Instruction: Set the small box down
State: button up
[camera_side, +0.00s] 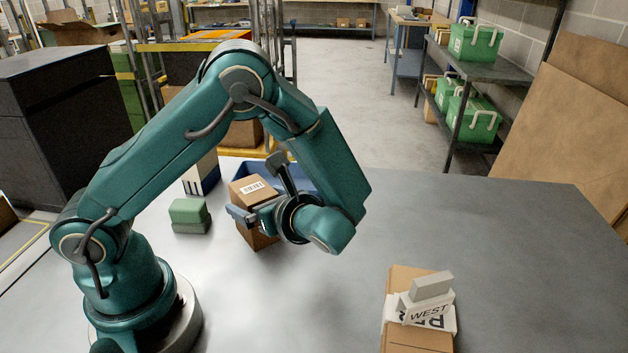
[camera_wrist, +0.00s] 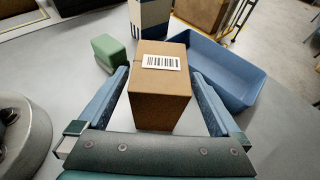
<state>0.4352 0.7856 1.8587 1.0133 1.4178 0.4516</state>
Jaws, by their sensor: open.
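The small box (camera_side: 259,233) is brown cardboard with a white barcode label on top. In the side view it stands upright and looks to rest on the grey table (camera_side: 480,230), though part of it is hidden behind my gripper (camera_side: 250,206). In the wrist view the box (camera_wrist: 160,105) sits between the two blue fingers of my gripper (camera_wrist: 160,76). The fingers are open, one on each side of the box, with a visible gap at least on the left.
A green block (camera_side: 190,215) lies left of the box. A white and navy carton (camera_side: 201,175) and a blue bin (camera_wrist: 228,72) stand close behind. The table's right side is clear.

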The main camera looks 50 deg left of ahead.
jog(key=s+d+r+n+t+h, duration=0.5)
jog(key=s+d+r+n+h, duration=0.2)
jog(key=n, duration=1.1)
jog(key=d+r+h, duration=0.2)
jog(key=d+h, duration=0.2)
jog(key=h, duration=0.2)
jog(key=shift+r+t, duration=0.25)
jog(key=shift+t, duration=0.05)
